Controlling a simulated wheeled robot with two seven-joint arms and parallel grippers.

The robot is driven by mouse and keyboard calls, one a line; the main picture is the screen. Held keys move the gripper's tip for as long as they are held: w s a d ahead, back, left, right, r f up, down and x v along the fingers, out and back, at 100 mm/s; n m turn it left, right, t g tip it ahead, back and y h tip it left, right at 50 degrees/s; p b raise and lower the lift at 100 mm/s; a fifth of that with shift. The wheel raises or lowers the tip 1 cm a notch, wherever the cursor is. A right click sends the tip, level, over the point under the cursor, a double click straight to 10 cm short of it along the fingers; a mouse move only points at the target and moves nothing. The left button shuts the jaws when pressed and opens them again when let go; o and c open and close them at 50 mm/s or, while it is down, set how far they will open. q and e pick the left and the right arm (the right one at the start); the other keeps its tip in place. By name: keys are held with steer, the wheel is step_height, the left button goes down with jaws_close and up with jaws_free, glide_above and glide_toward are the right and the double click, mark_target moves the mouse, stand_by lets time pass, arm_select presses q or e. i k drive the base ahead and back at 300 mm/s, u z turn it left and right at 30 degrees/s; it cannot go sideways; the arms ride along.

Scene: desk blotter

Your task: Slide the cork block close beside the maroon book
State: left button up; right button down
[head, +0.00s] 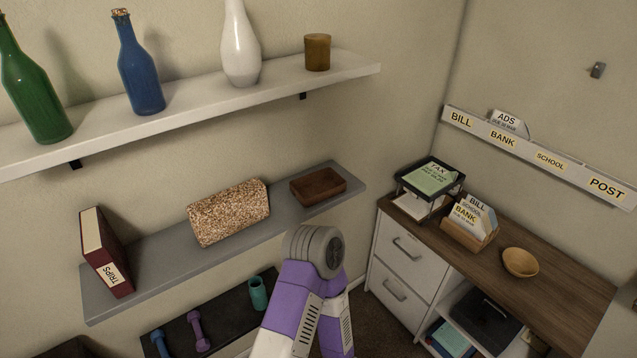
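The cork block (228,212), speckled tan and brown, lies on the middle of the grey lower shelf (165,253). The maroon book (106,252) stands upright near the shelf's left end, its spine label reading TRIPS. A clear stretch of shelf separates the block from the book. One of my purple and grey arms rises at the bottom middle, in front of the shelf. Neither of my grippers shows, so I cannot see what they hold.
A brown wooden tray (318,186) sits right of the block on the same shelf. The white upper shelf (190,105) above holds a green bottle (36,92), a blue bottle (140,70), a white vase (240,50) and a brown cup (317,52). A wooden-topped cabinet (560,285) stands at right.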

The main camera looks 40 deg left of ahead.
mark_target(214, 218)
steer(key=z, duration=0.05)
steer(key=i, duration=1.65)
steer(key=u, duration=3)
